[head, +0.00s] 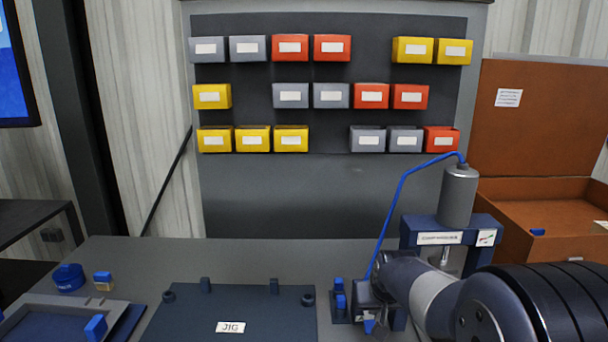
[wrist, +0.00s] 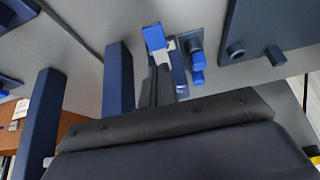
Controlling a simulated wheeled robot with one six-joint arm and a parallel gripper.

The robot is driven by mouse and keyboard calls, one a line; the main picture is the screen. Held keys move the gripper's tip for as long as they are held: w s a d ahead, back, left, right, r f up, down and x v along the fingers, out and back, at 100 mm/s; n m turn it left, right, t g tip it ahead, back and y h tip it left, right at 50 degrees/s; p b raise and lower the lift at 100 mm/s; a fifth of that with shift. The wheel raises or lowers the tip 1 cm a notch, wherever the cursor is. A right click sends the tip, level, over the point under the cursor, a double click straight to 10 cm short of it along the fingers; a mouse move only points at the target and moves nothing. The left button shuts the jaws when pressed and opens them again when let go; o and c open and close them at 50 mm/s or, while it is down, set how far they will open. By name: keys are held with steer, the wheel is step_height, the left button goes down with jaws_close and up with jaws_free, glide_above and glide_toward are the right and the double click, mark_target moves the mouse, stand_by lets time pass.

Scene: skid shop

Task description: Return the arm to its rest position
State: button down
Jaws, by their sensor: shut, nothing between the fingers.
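My arm reaches in from the lower right in the head view, and my gripper (head: 368,318) is low over the bench, in front of the blue-framed press. In the wrist view my gripper's dark fingers (wrist: 162,82) are together with nothing between them. A small bright blue block (wrist: 154,38) shows just beyond the fingertips; I cannot tell whether they touch it. The press frame (head: 408,229) carries a grey cylinder (head: 459,195) with a blue hose, and my arm hides part of it.
A dark jig plate (head: 270,305) with corner posts lies left of my gripper. Small blue parts (head: 340,295) stand between them. A tray (head: 30,320) is at lower left. An open brown crate (head: 560,215) stands right, and bins (head: 290,95) hang on the back panel.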

steer(key=shift+w+r+g+p, duration=0.3)
steer(key=shift+r+g+p, duration=0.3)
steer(key=shift+p, duration=0.65)
steer(key=w+r+v, duration=0.1)
steer(key=w+v, duration=0.1)
steer(key=v, duration=1)
steer(key=shift+r, duration=0.2)
steer(key=shift+w, duration=0.1)
